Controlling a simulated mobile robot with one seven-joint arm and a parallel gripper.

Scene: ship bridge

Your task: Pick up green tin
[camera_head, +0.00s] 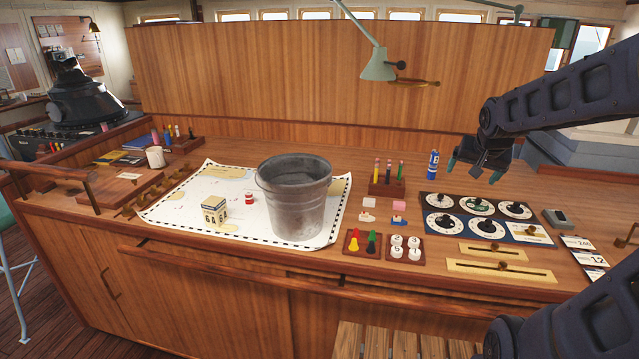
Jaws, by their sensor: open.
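I cannot make out a green tin anywhere in the head view; the large bucket hides part of the desk behind it. My gripper (475,170) is at the end of the black arm on the right, above the rear right part of the wooden desk. Its two fingers are apart, and I see nothing between them. A blue can (433,164) with a pale label stands upright on the desk, left of my gripper.
The grey metal bucket (293,205) stands on a chart (170,213). A small house-shaped box (214,210) and a red-and-white item (249,198) stand left of it. A pen holder (386,187) and dial panels (480,207) lie right. A green lamp (378,68) hangs above.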

